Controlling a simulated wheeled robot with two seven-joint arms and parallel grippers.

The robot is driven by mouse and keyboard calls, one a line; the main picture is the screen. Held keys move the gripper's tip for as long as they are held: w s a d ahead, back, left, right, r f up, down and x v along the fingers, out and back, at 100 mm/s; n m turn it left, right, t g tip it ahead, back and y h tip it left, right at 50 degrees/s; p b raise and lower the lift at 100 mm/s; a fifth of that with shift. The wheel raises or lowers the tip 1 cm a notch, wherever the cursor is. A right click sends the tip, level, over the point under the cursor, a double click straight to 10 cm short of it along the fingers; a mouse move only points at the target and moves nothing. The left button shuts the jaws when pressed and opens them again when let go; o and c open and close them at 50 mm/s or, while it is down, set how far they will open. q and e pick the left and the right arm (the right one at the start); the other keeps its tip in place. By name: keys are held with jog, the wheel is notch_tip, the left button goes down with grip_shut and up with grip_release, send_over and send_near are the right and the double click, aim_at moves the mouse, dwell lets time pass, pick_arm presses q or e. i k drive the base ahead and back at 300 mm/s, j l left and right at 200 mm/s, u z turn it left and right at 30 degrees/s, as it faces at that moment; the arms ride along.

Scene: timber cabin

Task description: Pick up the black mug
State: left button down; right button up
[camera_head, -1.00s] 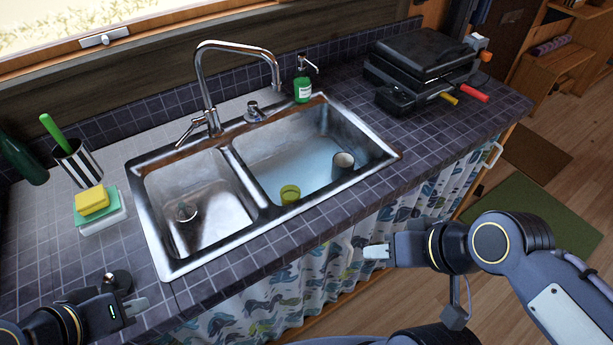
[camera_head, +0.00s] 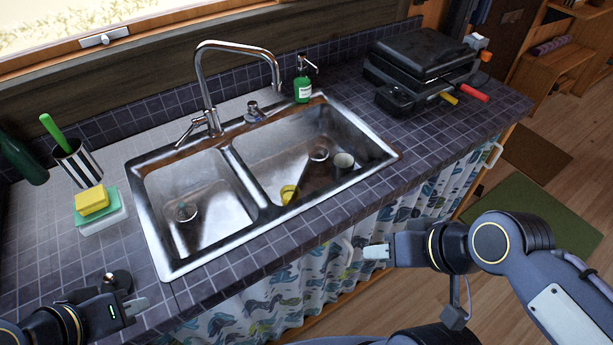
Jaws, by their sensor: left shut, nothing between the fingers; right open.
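A dark mug with a pale inside (camera_head: 343,163) stands in the right basin of the steel sink, near its right wall. Its outer side looks black, and its handle cannot be made out. My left gripper (camera_head: 138,308) is shut and empty at the lower left, over the counter's front edge and far from the mug. My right gripper (camera_head: 376,252) is open and empty in front of the curtained cabinet. It is apart from the mug, nearer to me and below the counter edge in the picture.
A yellow cup (camera_head: 289,194) is by the right basin's front wall, partly hidden. The faucet (camera_head: 205,90) rises behind the steel sink (camera_head: 160,262). A soap bottle (camera_head: 303,88), black grill (camera_head: 420,60), sponges (camera_head: 92,201) and striped holder (camera_head: 79,165) stand around it.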

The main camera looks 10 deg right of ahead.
aim_at(343, 163)
jog(key=i+l+u, duration=0.1)
jog(key=l+u, duration=0.7)
jog(key=l, duration=0.15)
jog(key=l+u, duration=0.45)
jog(key=i+l, duration=0.05)
